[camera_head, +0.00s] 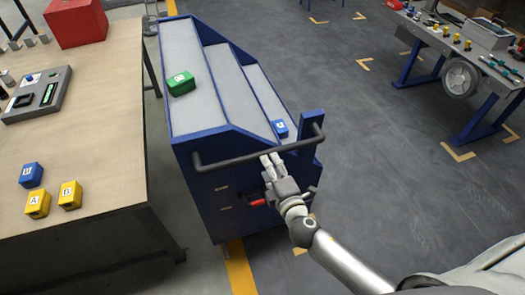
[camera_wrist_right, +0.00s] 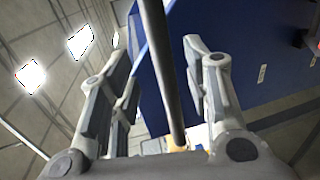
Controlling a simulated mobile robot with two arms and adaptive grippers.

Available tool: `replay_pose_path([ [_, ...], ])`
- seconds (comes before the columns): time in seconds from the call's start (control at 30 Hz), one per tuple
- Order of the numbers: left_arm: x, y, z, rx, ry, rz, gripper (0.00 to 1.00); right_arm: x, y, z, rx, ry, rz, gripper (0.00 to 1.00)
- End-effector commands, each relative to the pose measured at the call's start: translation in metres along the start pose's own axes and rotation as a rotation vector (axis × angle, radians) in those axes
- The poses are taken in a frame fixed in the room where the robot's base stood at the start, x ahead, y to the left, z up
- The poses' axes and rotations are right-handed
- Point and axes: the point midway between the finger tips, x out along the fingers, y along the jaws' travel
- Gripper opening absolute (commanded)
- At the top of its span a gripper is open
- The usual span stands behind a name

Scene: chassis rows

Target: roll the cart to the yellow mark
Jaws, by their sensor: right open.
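The blue cart (camera_head: 205,140) has stepped grey shelves and stands in the middle of the head view. A dark push bar (camera_head: 240,155) runs across its near end. My right gripper (camera_head: 270,161) is at the right part of this bar. In the right wrist view the bar (camera_wrist_right: 166,80) passes between the spread fingers of the gripper (camera_wrist_right: 158,75), which are not closed on it. A yellow floor stripe (camera_head: 240,268) shows beside the cart's near end, and yellow corner marks (camera_head: 459,152) lie on the floor to the right. My left gripper is out of view.
A green box (camera_head: 181,83) and a small blue box (camera_head: 281,129) ride on the cart. A wooden-topped table (camera_head: 105,120) stands close on the left. A workbench (camera_head: 470,55) with parts stands at the upper right. Grey floor between cart and workbench is clear.

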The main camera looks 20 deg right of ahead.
Motion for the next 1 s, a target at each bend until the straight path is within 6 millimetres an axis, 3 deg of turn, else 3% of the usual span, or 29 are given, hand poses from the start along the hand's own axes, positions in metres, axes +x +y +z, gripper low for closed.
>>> replay_pose_path([
  [0.2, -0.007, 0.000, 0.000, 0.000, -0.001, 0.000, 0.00, 0.038, 0.001, 0.000, 0.001, -0.001, 0.000, 0.44],
  [0.4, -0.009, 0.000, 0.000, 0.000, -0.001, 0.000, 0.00, 0.061, 0.000, 0.000, 0.003, 0.000, -0.001, 0.44],
  [0.87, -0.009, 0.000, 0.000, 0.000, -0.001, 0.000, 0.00, 0.071, -0.001, 0.000, 0.002, 0.000, -0.002, 0.44],
  [1.0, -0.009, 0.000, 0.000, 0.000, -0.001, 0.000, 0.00, 0.071, -0.001, 0.000, 0.002, 0.000, -0.002, 0.29],
])
